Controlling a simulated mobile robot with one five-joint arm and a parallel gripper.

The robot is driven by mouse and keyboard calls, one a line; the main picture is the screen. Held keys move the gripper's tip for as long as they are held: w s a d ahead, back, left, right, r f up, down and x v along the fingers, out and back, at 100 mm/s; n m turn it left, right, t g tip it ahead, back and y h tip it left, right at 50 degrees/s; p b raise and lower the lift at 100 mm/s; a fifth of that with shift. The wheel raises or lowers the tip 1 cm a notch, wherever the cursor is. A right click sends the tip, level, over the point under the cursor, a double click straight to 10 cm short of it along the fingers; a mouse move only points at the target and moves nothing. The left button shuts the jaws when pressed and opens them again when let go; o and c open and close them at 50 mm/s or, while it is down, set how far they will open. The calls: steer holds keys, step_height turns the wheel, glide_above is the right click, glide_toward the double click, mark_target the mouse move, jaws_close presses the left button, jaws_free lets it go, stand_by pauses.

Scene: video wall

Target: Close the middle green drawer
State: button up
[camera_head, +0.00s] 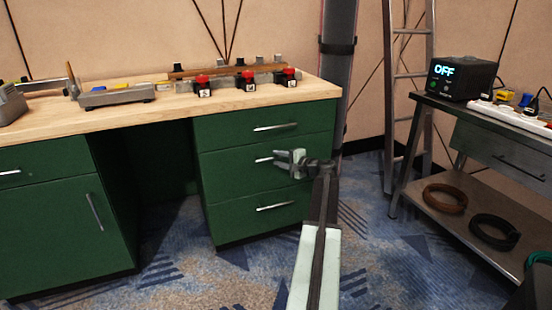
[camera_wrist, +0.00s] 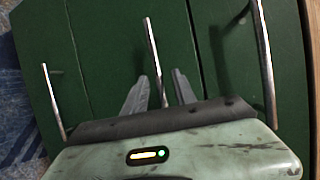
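The middle green drawer (camera_head: 230,176) sits between an upper and a lower drawer at the right end of the workbench. Its front looks about level with its neighbours; I cannot tell whether a small gap is left. My gripper (camera_head: 278,161) is in front of it, at its metal handle (camera_head: 263,160), hiding the right part of that handle. In the wrist view the two fingers (camera_wrist: 160,85) are apart, with the middle handle (camera_wrist: 153,50) appearing between them. Whether they touch it is unclear.
The top drawer handle (camera_head: 275,127) and bottom drawer handle (camera_head: 275,206) are close above and below. The wooden worktop (camera_head: 160,113) overhangs the drawers. A metal cart (camera_head: 480,185) and ladder (camera_head: 395,90) stand to the right. Carpet (camera_head: 180,260) is open in front.

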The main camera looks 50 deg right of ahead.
steer(key=v, duration=0.5)
steer(key=shift+s+p, duration=0.35)
steer(key=w+a+f+n+g+y+p, duration=0.25)
steer(key=w+a, duration=0.25)
steer(key=a, duration=0.7)
steer(key=w+a+f+n+g+y+p, duration=0.1)
steer(key=w+a+f+n+g+y, duration=0.25)
steer(key=a, duration=0.95)
steer(key=w+a+n+g+y+p, duration=0.15)
steer(key=w+a+n, duration=0.25)
steer(key=w+a, duration=0.55)
steer(key=s+a+f+n+g+h+p, duration=0.1)
steer(key=s+a+n+g+h+p, duration=0.35)
steer(key=a, duration=1.15)
steer(key=s+a+f+n+g+p, duration=0.15)
steer(key=s+a+n+g, duration=0.55)
steer(key=a, duration=1)
step_height(320, 180, up, 39)
steer(key=s+m+t+p, duration=0.1)
steer(key=s+t+p, duration=0.1)
steer(key=p, duration=3.6)
steer(key=shift+t+h+p, duration=0.3)
steer(key=shift+t+h, duration=0.1)
steer(key=shift+t, duration=0.2)
